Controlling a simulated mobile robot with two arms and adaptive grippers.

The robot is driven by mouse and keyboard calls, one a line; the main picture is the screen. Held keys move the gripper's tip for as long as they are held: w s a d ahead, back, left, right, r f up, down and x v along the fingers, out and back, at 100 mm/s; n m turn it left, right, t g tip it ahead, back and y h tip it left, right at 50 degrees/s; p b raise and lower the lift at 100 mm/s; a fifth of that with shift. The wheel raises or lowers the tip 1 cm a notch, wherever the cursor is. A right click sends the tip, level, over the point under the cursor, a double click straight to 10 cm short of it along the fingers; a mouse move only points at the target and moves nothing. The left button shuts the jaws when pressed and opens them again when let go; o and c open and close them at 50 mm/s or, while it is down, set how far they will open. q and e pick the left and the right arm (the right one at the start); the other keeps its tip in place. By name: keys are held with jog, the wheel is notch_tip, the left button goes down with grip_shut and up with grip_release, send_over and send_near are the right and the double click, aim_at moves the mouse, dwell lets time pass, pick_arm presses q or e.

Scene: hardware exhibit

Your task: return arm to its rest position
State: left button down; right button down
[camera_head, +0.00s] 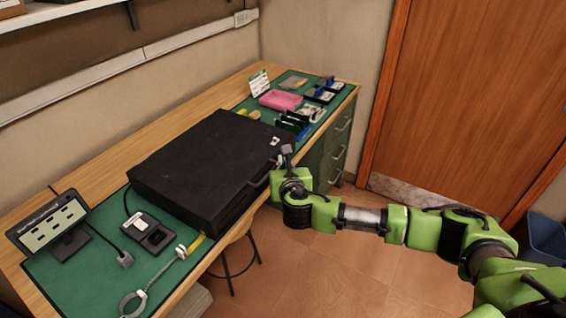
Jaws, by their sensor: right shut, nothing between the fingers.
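My right arm comes in from the lower right, with green and black links. Its gripper (287,152) is at the right front edge of a black case (205,160), near the case's handle and latches. The gripper is small in view and shut with nothing in it. I cannot tell whether it touches the case. The case lies closed on the green mat of the workbench (110,165). My left gripper does not show.
A display stand (50,226), a small grey device (147,233) and a wrist strap (150,288) lie left of the case. A pink item (281,100) and several small parts lie behind it. A stool (240,262) stands below. A door (470,95) and blue bin (545,243) are right.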

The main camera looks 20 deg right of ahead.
jog(key=shift+s+r, duration=0.1)
dwell(0.3)
jog(key=s+f+m+g+y, duration=0.1)
jog(key=s+f+m+g, duration=0.3)
jog(key=f, duration=0.8)
jog(key=s+f+m, duration=0.2)
jog(key=f+m, duration=0.4)
jog(key=f, duration=0.6)
jog(key=s+d+f+m+g+y, duration=0.1)
jog(key=s+f+m+g, duration=0.2)
jog(key=s+f+m, duration=0.75)
jog(key=s+f+m+g, duration=0.2)
jog(key=s+f, duration=0.5)
jog(key=s, duration=0.7)
jog(key=s+a+f+m+g, duration=0.1)
jog(key=s+f+m, duration=0.4)
jog(key=s, duration=1)
jog(key=s+a+f+m+g+y, duration=0.1)
jog(key=s+f+m+g, duration=0.2)
jog(key=s+f, duration=0.7)
jog(key=s, duration=0.5)
jog(key=shift+a, duration=0.25)
jog(key=shift+f+m, duration=0.1)
jog(key=shift+m, duration=0.15)
